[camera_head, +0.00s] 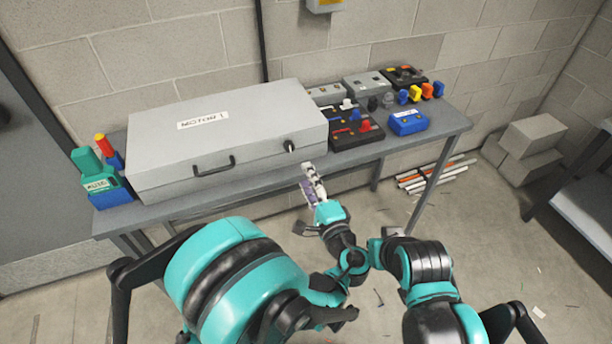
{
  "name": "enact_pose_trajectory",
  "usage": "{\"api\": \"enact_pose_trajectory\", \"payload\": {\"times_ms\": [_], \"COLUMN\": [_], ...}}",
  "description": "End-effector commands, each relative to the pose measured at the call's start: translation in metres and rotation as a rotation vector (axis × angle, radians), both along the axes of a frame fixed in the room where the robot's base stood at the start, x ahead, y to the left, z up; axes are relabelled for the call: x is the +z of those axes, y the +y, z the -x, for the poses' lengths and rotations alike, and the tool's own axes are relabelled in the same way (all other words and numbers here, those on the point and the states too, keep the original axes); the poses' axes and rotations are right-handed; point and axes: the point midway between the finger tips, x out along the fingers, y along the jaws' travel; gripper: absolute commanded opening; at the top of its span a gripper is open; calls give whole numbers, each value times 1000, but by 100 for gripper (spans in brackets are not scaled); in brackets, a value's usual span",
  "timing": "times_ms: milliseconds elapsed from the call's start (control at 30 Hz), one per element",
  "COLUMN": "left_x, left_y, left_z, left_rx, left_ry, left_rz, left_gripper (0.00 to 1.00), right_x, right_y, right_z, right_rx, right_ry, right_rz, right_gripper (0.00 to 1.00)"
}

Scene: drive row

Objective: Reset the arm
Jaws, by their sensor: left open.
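My left gripper (311,181) is open, below and in front of the bench's front edge, near the middle of the picture. Pale and purple finger parts show at its end, pointing up toward the bench. I see nothing between its fingers. The teal and black links of my arms (236,268) fill the lower middle of the picture. I cannot make out my right gripper. A large grey case (240,120) labelled "MOTOR 1" lies closed on the bench, with a black handle on its front and a small knob at its right front corner.
The grey bench (396,146) stands against a block wall. It holds a dark box with coloured knobs (352,128), a blue box (408,121), and teal and blue tools (98,178). Rods (436,174) lie below. Grey blocks (527,148) stand at right. Floor is open in front.

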Motion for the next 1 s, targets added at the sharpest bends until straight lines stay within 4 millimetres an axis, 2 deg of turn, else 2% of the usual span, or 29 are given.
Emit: {"api": "enact_pose_trajectory", "payload": {"times_ms": [333,467,567,600,733,900,1000], "left_x": [0,0,-1,-3,-10,-21,-25], "left_y": [1,18,52,70,130,187,208], "left_z": [0,-4,-8,-8,6,46,76], "left_rx": [1,26,77,103,203,327,393], "left_ry": [1,37,115,155,283,405,450], "left_rz": [1,39,130,181,389,699,895], "left_gripper": [46,46,46,46,46,46,46], "right_x": [0,0,0,0,0,0,0], "right_y": [0,0,0,0,0,0,0], "right_z": [0,0,0,0,0,0,0], "right_rx": [0,0,0,0,0,0,0], "right_ry": [0,0,0,0,0,0,0], "right_rz": [0,0,0,0,0,0,0], "right_gripper": [0,0,0,0,0,0,0]}}
